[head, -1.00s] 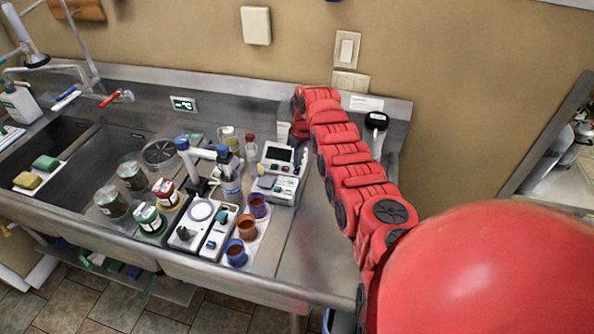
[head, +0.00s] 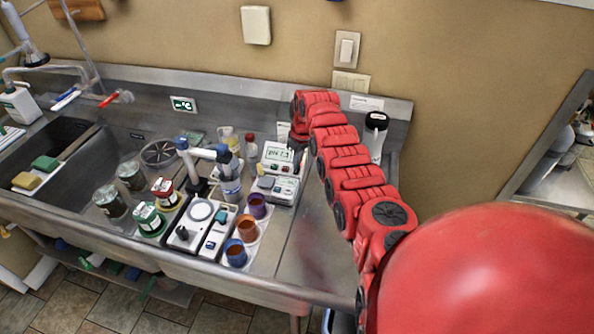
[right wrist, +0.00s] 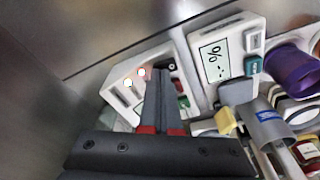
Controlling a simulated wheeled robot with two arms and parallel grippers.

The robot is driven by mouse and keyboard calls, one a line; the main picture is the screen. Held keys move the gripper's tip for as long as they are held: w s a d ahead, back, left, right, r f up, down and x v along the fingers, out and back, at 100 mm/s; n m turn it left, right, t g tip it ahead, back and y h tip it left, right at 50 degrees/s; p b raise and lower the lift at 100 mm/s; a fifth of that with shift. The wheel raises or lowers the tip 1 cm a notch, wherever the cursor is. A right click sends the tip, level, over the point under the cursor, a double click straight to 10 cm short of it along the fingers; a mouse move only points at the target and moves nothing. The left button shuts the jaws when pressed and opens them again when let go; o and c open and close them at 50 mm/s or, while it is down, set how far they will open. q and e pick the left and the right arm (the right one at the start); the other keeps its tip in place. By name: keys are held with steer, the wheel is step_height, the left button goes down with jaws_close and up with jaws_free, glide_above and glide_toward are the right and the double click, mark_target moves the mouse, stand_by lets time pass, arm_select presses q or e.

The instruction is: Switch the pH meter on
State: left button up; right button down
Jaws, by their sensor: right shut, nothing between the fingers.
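The pH meter (head: 277,153) is a white box with a screen and small red and green buttons, standing on the steel counter. Its screen is lit pale, with dark characters. My right gripper (head: 299,160) is low at the meter's right side. In the right wrist view my right gripper's fingers (right wrist: 160,72) are shut and empty. They cover part of a white casing with two small bright spots (right wrist: 141,71) and red and green buttons. I cannot tell whether the fingertips touch it. My left gripper is not in view.
Another white device (right wrist: 213,58) with its own display stands beside the casing. Coloured cups (head: 257,205), lidded jars (head: 149,219) and a blue-topped stand (head: 208,152) crowd the left. The steel counter (head: 310,255) is clear at front right.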

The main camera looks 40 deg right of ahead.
steer(key=shift+r+p, duration=0.5)
steer(key=shift+r, duration=0.45)
step_height(320, 180, up, 2)
steer(key=shift+r, duration=1.4)
steer(key=shift+f, duration=0.1)
